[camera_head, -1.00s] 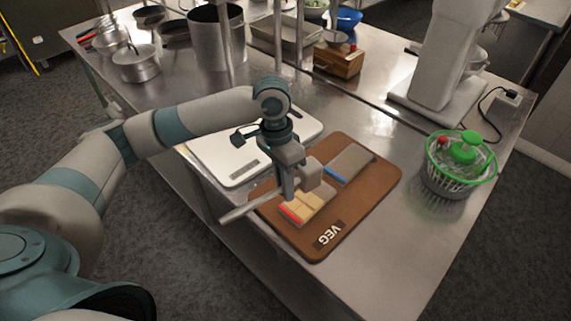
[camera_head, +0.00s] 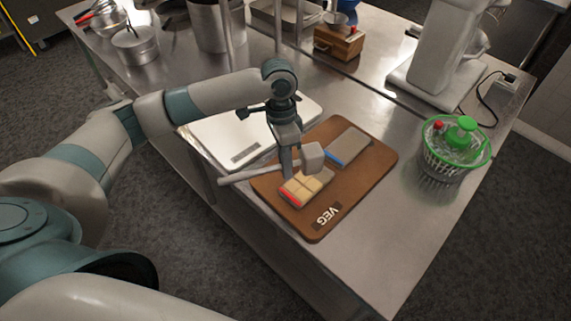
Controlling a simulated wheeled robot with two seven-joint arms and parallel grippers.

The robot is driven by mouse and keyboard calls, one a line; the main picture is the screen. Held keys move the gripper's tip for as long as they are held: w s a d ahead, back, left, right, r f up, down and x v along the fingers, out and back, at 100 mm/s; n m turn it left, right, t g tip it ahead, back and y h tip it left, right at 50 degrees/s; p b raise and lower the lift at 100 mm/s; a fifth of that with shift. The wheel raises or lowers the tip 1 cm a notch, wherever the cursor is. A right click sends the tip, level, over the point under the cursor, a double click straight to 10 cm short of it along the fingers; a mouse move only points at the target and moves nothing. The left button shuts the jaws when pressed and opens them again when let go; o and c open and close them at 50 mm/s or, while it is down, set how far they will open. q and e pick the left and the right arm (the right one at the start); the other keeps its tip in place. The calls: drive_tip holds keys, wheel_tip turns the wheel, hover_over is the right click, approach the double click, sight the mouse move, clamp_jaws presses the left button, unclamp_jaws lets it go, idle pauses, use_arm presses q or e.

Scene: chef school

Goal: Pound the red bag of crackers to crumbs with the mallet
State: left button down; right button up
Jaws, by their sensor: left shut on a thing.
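My left gripper (camera_head: 288,168) is shut on the handle of a mallet (camera_head: 312,157), whose pale block head points right and whose handle sticks out to the left. The mallet is just above the red-ended bag of crackers (camera_head: 301,190); I cannot tell whether they touch. The bag shows tan cracker squares and a red strip at its near left end. It lies on a brown cutting board (camera_head: 352,191) marked VEG. A second bag with a blue strip (camera_head: 346,147) lies on the board farther back. My right gripper is not in view.
Pots (camera_head: 136,46) and a wooden box (camera_head: 338,42) are at the back. The front right counter is clear.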

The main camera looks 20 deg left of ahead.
use_arm(q)
drive_tip(key=shift+f+b, duration=0.85)
drive_tip(key=shift+f, duration=0.05)
drive_tip(key=shift+f, duration=0.1)
drive_tip(key=shift+f, duration=1.55)
wheel_tip(320, 180, up, 4)
drive_tip(key=p, duration=0.5)
drive_tip(key=shift+r, duration=1)
